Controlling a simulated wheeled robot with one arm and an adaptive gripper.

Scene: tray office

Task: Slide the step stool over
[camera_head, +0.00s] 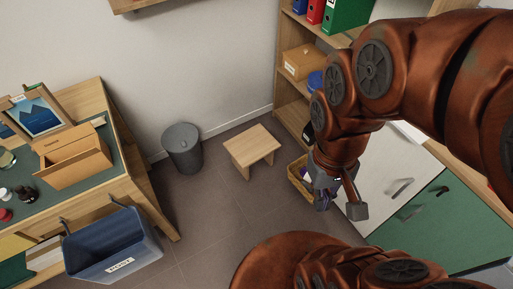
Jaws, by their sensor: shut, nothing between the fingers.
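The step stool (252,146) is a small, light wooden stool with a square top. It stands upright on the grey tiled floor near the back wall, between a bin and a shelf unit. My gripper (338,204) hangs at the right of the middle, pointing down, in front of the cabinet doors. It is shut and empty. In the picture it is to the right of and below the stool, apart from it. The stool's far legs are hidden under its top.
A desk (150,200) with a blue bin (112,243) is at left. Floor in front of the stool is clear.

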